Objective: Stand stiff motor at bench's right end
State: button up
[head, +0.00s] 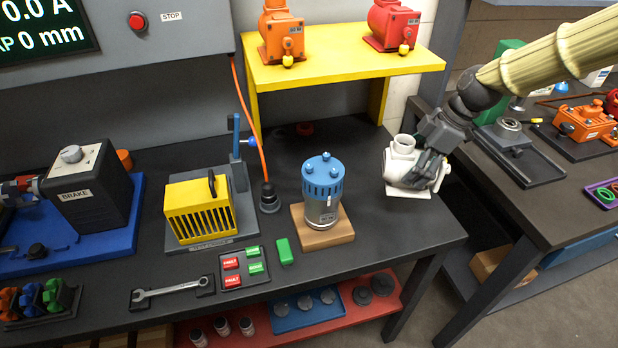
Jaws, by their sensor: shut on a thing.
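My gripper (422,170) reaches in from the upper right and is shut on a white motor (403,158). The motor is at the right end of the black bench (400,240), near its right edge. It looks upright, with its flat foot at or just above the bench top; I cannot tell whether it touches. The fingers hide part of its right side. No tag is readable on it. A blue and silver motor (322,190) stands upright on a wooden block, left of my gripper. An orange motor (282,32) and a red motor (392,24) sit on the yellow shelf.
The yellow shelf (340,66) stands behind the white motor. A tag tray (245,270) holds red and green tags, with a loose green tag (285,251) beside it. A yellow caged unit (200,210) and a wrench (172,290) are farther left. A second bench (545,200) is across a gap.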

jog(key=shift+a+f, duration=0.1)
jog(key=shift+f, duration=0.15)
jog(key=shift+f+p, duration=1.05)
jog(key=shift+f, duration=3.55)
jog(key=o, duration=2.1)
jog(key=shift+s+f, duration=0.1)
jog(key=shift+b+v, duration=1.3)
jog(key=shift+v, duration=4.75)
